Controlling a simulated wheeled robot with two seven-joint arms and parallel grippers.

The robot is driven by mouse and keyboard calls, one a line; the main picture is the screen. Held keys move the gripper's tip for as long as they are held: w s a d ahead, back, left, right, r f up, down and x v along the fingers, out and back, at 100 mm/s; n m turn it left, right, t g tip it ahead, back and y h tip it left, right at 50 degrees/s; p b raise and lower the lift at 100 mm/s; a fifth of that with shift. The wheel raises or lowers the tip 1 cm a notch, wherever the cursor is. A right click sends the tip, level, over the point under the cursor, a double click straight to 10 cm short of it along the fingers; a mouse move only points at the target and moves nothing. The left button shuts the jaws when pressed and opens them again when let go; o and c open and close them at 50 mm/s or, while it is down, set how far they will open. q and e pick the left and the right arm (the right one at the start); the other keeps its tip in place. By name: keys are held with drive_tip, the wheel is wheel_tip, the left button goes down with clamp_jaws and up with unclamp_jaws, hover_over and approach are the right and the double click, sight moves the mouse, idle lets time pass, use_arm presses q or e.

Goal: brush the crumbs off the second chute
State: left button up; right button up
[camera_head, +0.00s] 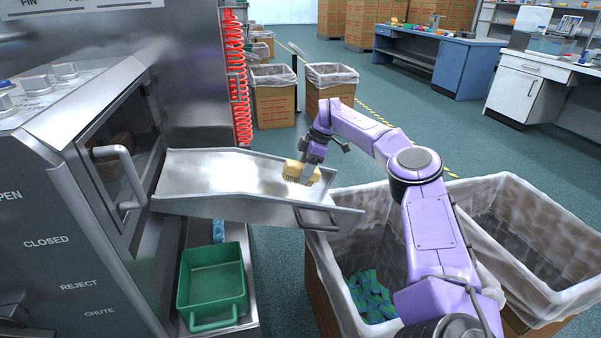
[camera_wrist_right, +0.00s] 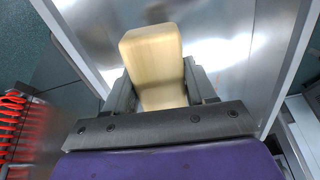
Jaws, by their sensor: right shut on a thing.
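A metal chute (camera_head: 215,172) sticks out from the machine at the left and slopes toward the lined boxes at the right. My right gripper (camera_head: 308,168) is over the lower part of the chute, shut on a brush (camera_head: 296,171) with a pale wooden back and bristles pointing down. The brush is at the chute surface; I cannot tell whether the bristles touch it. In the right wrist view the wooden brush back (camera_wrist_right: 152,55) sits between the fingers, with the bare chute metal (camera_wrist_right: 225,50) around it. No crumbs can be made out. My left gripper is not in view.
A lined box (camera_head: 335,262) with blue-green wrappers stands under the chute's end, beside another lined box (camera_head: 530,240). A green bin (camera_head: 212,275) sits on a ledge below the chute. The machine door has a handle (camera_head: 125,175) near the chute.

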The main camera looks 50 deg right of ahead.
drive_tip(key=p+v, duration=0.2)
drive_tip(key=v, duration=0.1)
drive_tip(key=shift+r, duration=0.1)
idle(0.3)
